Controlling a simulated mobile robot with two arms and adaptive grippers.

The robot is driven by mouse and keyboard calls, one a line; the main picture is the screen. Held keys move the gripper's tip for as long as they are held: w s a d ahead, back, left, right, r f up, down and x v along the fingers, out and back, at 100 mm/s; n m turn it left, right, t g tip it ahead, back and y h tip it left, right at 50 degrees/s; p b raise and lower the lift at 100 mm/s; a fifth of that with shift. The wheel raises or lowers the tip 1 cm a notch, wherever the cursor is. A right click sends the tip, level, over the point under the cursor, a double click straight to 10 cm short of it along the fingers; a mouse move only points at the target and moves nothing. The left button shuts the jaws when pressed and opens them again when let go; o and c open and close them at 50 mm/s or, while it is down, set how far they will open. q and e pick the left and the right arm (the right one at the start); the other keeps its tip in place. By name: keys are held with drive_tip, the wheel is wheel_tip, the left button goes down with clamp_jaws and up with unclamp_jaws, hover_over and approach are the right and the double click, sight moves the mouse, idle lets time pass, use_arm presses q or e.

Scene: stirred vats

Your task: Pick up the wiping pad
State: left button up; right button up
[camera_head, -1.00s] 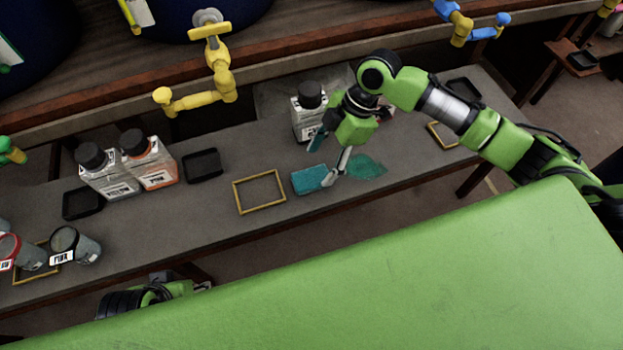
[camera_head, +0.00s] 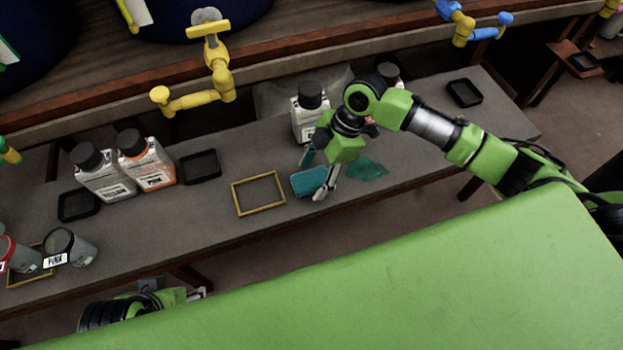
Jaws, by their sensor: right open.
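The wiping pad (camera_head: 304,184) is a teal block lying on the grey bench, beside a teal spill (camera_head: 365,169). My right gripper (camera_head: 313,177) is open, with one finger behind the pad and the other in front of it, at its right part. The fingers look down around the pad; whether they touch it I cannot tell. The near finger hides part of the pad's right end. My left gripper (camera_head: 196,293) only just shows at the bottom left, mostly hidden behind my green body, far from the pad.
A yellow frame (camera_head: 235,199) lies left of the pad. A white bottle with a black cap (camera_head: 307,122) stands just behind my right gripper. Two more bottles, black trays and grey cups stand farther left. A yellow tap (camera_head: 222,80) overhangs the bench.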

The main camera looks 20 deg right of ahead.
sight(307, 179)
use_arm(q)
drive_tip(key=shift+r, duration=0.25)
use_arm(e)
drive_tip(key=shift+f, duration=0.2)
drive_tip(key=c, duration=1)
use_arm(q)
drive_tip(key=shift+f, duration=0.1)
use_arm(e)
drive_tip(key=shift+r, duration=0.15)
wheel_tip(307, 179, up, 3)
drive_tip(key=shift+w+r+p, duration=0.1)
drive_tip(key=shift+r+p, duration=0.1)
drive_tip(key=shift+p, duration=0.45)
use_arm(q)
wheel_tip(307, 179, down, 14)
drive_tip(key=g+p, duration=0.1)
drive_tip(key=p, duration=0.2)
drive_tip(key=shift+w+d+f+p, duration=0.2)
drive_tip(key=shift+w+f+p, duration=0.05)
drive_tip(key=shift+p, duration=0.1)
use_arm(e)
drive_tip(key=s+d+r, duration=0.7)
drive_tip(key=s+r, duration=0.2)
drive_tip(key=s, duration=0.3)
drive_tip(key=shift+r, duration=0.4)
drive_tip(key=shift+d, duration=0.1)
drive_tip(key=shift+c, duration=0.4)
